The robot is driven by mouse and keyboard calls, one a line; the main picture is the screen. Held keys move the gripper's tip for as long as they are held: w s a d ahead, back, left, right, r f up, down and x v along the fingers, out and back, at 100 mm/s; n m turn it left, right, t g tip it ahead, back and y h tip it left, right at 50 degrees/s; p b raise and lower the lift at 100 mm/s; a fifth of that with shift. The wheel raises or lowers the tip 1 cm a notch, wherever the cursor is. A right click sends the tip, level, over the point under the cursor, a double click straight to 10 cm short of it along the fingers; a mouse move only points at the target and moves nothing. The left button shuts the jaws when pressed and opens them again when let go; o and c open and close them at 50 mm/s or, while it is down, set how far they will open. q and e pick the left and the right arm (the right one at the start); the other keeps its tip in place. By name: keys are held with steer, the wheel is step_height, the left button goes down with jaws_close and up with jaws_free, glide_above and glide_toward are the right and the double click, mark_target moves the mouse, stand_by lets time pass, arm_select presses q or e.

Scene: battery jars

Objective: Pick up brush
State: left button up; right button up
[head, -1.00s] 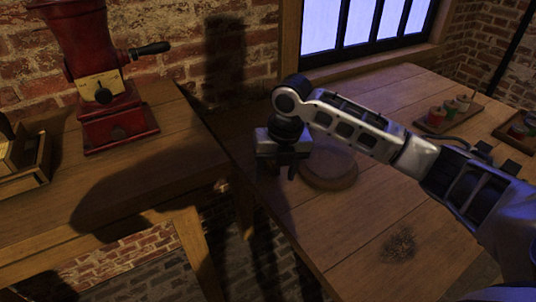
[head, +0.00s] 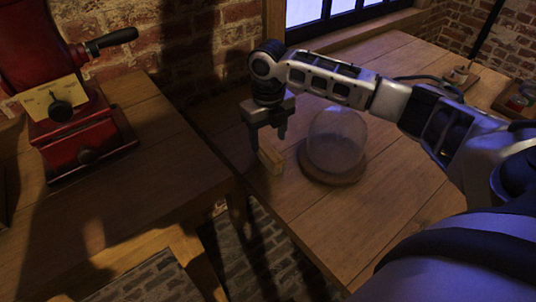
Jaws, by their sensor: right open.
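A small light wooden block, which looks like the brush (head: 270,158), lies near the left edge of the right-hand table; its bristles cannot be made out. My right gripper (head: 268,143) points down just above it with its fingers apart. Whether the fingers touch or straddle the brush cannot be told. The left gripper is not in view.
A clear glass dome (head: 337,138) on a round wooden base (head: 333,176) stands just right of the gripper. A red grinder (head: 75,115) stands on the left table (head: 120,205). A gap separates the tables. Small jars (head: 518,103) stand at the far right.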

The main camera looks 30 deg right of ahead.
mark_target(269, 148)
steer(key=shift+w+d+f, duration=0.1)
steer(key=shift+f, duration=1.65)
steer(key=shift+w+d+f, duration=0.1)
steer(key=shift+f, duration=1.6)
steer(key=c, duration=1.1)
